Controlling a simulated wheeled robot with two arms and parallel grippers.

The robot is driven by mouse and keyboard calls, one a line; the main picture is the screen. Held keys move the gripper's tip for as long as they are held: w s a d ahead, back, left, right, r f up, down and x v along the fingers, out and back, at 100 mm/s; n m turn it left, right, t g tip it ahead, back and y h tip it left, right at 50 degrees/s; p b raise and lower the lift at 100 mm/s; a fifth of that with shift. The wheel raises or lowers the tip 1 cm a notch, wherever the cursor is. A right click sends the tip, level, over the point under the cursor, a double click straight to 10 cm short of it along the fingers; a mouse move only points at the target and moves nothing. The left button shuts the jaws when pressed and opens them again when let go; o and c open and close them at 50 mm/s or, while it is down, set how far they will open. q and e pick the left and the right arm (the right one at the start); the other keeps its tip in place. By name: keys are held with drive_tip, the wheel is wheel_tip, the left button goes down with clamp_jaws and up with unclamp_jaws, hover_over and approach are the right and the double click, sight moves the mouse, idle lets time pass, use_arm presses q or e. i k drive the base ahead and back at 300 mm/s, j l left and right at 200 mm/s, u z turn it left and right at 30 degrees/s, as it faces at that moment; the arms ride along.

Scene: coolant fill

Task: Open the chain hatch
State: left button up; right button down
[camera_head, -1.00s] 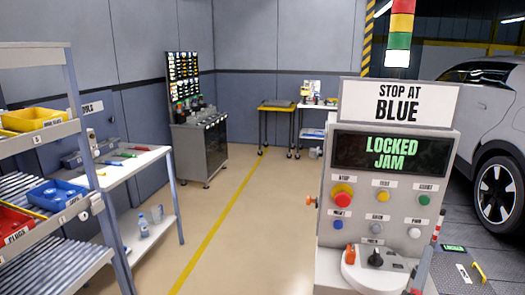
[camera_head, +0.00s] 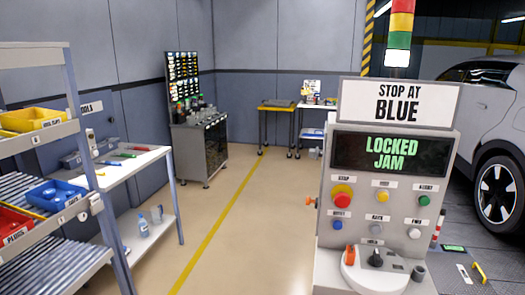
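I cannot pick out a chain hatch for certain. On the floor at the lower right, a dark plate carries a yellow handle (camera_head: 480,272), a white label (camera_head: 464,273) and a small green display (camera_head: 453,248); I cannot tell if this is the hatch. The control panel (camera_head: 327,190) stands close in front, its screen (camera_head: 392,154) reading "LOCKED JAM". It has a red stop button (camera_head: 342,193), several coloured buttons and a black knob (camera_head: 376,259) beside an orange part (camera_head: 350,257). The sign (camera_head: 400,103) above reads "STOP AT BLUE". Neither of my grippers is in view.
A shelf rack (camera_head: 75,110) with yellow, blue and red bins stands at the left, beside a white table (camera_head: 140,160) with tools. A grey cabinet (camera_head: 190,150) is behind. A car (camera_head: 490,130) stands at the right. The floor along the yellow line (camera_head: 222,220) is clear.

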sight(451, 275)
drive_tip(key=z, duration=1.4)
drive_tip(key=i+l+z, duration=0.5)
drive_tip(key=l+z, duration=0.2)
drive_tip(key=i+l+z, duration=0.15)
drive_tip(key=i+z, duration=0.2)
drive_tip(key=i+l+z, duration=0.35)
drive_tip(key=i+z, duration=0.3)
drive_tip(key=i, duration=0.15)
drive_tip(key=i+l+z, duration=0.1)
drive_tip(key=i+z, duration=0.25)
drive_tip(key=i+u, duration=0.1)
drive_tip(key=i, duration=0.7)
drive_tip(key=i+l+u, duration=0.1)
drive_tip(key=i, duration=0.7)
drive_tip(key=i+j+u, duration=0.1)
drive_tip(key=i+u, duration=0.2)
drive_tip(key=u, duration=0.15)
drive_tip(key=i+u, duration=0.3)
drive_tip(key=u, duration=0.15)
drive_tip(key=i+l+u, duration=0.15)
drive_tip(key=u, duration=0.3)
drive_tip(key=i+l, duration=0.05)
drive_tip(key=i, duration=0.05)
